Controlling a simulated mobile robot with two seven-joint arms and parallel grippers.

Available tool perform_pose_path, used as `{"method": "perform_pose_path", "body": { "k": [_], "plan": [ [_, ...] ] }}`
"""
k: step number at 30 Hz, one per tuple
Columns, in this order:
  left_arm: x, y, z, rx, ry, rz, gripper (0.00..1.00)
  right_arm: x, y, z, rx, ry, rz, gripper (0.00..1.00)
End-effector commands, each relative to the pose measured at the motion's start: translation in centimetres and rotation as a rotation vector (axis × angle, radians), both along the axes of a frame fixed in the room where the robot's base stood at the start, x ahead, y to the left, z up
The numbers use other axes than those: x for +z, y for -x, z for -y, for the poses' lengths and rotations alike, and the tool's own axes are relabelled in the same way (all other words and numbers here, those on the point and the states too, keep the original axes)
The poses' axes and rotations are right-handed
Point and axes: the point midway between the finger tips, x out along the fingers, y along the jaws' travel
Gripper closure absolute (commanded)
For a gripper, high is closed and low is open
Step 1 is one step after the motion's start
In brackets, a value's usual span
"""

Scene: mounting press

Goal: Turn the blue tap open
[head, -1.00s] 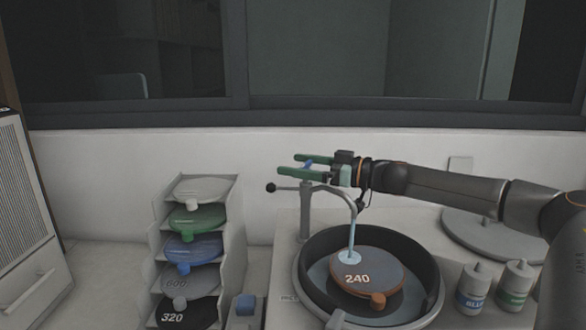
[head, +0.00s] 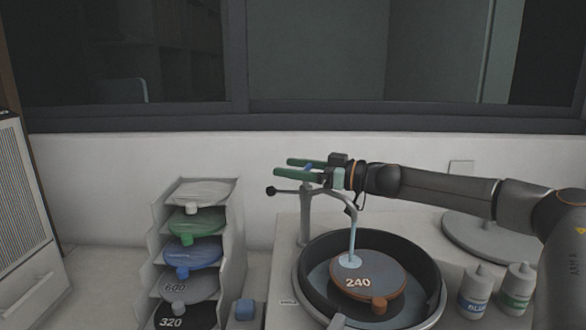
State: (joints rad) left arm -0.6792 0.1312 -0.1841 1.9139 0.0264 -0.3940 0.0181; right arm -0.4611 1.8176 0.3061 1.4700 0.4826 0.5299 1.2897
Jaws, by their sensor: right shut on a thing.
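The grey tap post (head: 306,215) stands below, with a black-knobbed lever to the left and a curved spout to the right. A pale blue stream (head: 352,240) runs from the spout onto the brown disc marked 240 (head: 372,272) in the round basin (head: 425,265). My left gripper is not in view.
Two bottles, one labelled blue (head: 474,290) and one green-labelled (head: 516,288), stand at the right. A round grey lid (head: 490,238) lies behind them.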

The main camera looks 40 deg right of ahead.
Motion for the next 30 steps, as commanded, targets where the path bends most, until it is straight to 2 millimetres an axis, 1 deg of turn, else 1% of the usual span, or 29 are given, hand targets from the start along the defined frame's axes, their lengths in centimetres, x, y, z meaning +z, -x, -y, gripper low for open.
{"method": "perform_pose_path", "body": {
  "k": [1, 9, 10, 17, 24, 30],
  "plan": [
    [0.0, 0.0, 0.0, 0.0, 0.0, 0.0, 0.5, 0.0, 0.0, 0.0, 0.0, 0.0, 0.0, 0.48],
    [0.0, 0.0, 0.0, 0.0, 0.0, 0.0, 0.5, 0.0, 0.0, 0.0, 0.0, 0.0, 0.0, 0.79],
    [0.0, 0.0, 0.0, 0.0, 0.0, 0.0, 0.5, 0.0, 0.0, 0.0, 0.0, 0.0, 0.0, 0.81],
    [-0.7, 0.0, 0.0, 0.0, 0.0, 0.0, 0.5, -0.4, 0.0, 0.0, 0.045, 0.002, -0.002, 0.81],
    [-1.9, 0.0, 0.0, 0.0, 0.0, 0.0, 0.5, -0.5, 0.1, -0.3, 0.181, 0.005, -0.004, 0.81],
    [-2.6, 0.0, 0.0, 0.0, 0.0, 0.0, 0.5, -0.4, 0.4, -0.6, 0.297, 0.004, -0.005, 0.81]
  ]
}}
